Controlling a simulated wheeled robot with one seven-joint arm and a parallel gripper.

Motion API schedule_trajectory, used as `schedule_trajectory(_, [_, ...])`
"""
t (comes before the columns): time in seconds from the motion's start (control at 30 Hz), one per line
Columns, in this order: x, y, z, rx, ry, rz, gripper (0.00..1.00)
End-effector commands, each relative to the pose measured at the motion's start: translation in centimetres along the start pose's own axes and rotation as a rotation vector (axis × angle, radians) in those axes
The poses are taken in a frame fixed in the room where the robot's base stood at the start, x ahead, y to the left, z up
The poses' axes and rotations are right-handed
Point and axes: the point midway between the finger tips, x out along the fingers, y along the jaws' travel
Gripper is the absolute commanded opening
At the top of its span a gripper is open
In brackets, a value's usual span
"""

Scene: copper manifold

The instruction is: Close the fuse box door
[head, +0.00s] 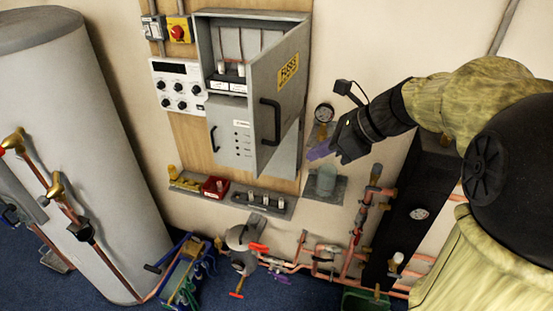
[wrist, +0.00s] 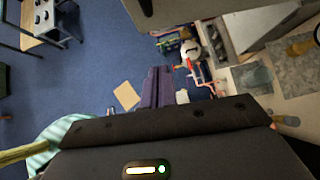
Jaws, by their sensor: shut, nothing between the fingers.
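The grey fuse box (head: 209,50) is on a wooden board on the wall in the head view. Its door (head: 287,85) is hinged at the right and stands open, swung out into the room. The door has a yellow label (head: 288,70) and a black handle (head: 270,121). My gripper (head: 318,152) is to the right of the door, apart from it, with purple fingers shut and empty. In the wrist view the purple fingers (wrist: 157,88) are together at the centre. A grey panel with a dark handle at the top of that view may be the door; I cannot tell.
A shelf (head: 283,208) with small parts is below the box. A large grey tank (head: 80,150) stands at the left. Blue floor (wrist: 85,90) shows below.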

Motion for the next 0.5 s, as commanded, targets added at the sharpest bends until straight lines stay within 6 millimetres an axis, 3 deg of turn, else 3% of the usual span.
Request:
schedule_trajectory(0.43, [7.8, 0.1, 0.1, 0.000, 0.002, 0.005, 0.00])
schedule_trajectory(0.5, [8.4, 0.1, 1.0, -0.001, 0.001, 0.003, 0.00])
